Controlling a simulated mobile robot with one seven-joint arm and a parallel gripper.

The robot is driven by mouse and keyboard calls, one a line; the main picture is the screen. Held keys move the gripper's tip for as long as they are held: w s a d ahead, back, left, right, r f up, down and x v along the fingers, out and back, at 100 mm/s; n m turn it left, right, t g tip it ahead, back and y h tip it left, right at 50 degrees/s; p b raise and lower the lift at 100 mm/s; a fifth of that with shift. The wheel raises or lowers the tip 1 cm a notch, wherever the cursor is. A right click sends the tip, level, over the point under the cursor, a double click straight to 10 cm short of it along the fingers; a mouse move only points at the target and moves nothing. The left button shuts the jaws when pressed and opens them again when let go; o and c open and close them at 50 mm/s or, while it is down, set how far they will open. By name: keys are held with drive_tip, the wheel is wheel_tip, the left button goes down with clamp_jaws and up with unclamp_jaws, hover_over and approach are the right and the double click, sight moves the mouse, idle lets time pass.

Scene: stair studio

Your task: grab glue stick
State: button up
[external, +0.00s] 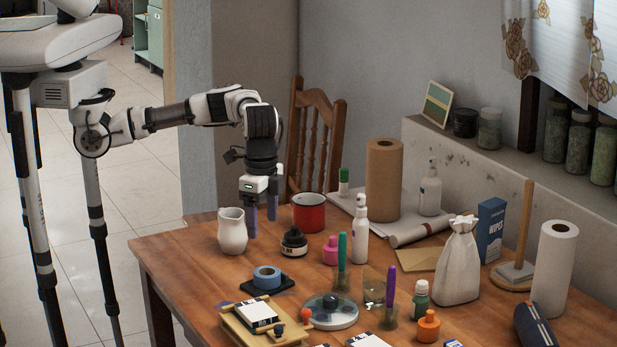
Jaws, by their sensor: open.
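A small white stick with a green cap (344,182), which looks like the glue stick, stands upright near the back of the wooden table (190,257). It is behind the red mug and left of the brown paper roll. My gripper (262,222) points down over the table's left part, with its two bluish fingers apart and nothing between them. It is left of the green-capped stick and well apart from it. The fingers are between a cream pitcher (232,232) and a red mug (309,213) in the picture.
A dark ink bottle (294,242) and blue tape roll (267,277) are near my gripper. A white spray bottle (361,220) and brown paper roll (384,180) stand right of the mug. Several small items crowd the front. A wooden chair (315,128) stands behind the table.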

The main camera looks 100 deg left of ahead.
drive_tip(key=shift+c, duration=0.4)
drive_tip(key=c, duration=0.4)
